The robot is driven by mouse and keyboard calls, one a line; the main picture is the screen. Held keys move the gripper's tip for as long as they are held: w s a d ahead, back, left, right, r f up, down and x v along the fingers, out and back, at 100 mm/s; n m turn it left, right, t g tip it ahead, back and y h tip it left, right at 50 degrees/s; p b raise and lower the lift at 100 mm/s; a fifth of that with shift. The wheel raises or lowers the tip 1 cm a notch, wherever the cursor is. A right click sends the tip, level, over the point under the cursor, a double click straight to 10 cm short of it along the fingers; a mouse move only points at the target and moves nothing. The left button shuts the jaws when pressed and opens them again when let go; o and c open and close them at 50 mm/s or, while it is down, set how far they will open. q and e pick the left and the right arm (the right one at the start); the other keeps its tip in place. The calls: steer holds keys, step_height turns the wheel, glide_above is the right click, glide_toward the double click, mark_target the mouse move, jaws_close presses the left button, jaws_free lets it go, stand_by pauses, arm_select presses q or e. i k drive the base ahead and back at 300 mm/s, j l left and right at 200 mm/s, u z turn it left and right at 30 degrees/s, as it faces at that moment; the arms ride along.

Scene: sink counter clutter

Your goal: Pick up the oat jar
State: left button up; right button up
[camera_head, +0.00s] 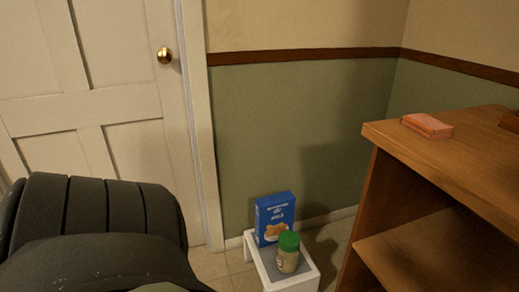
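A small jar (288,260) with a green lid and pale contents stands upright on a low white stool (252,262) with a grey top, at the bottom middle of the head view. It looks like the oat jar, but its label is too small to read. A blue box (274,213) with a food picture stands upright just behind it, at its upper left. Neither of my grippers shows in the view.
A wooden shelf unit (470,185) stands at the right, with a pinkish-orange block (427,126) on top. A white door (90,100) with a brass knob (164,55) is at the left. A green and beige wall (300,130) is behind the stool. Some tiled floor (208,266) shows left of the stool.

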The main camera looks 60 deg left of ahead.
mark_target(288, 250)
steer(key=u, duration=1.55)
steer(key=j+z, duration=0.1)
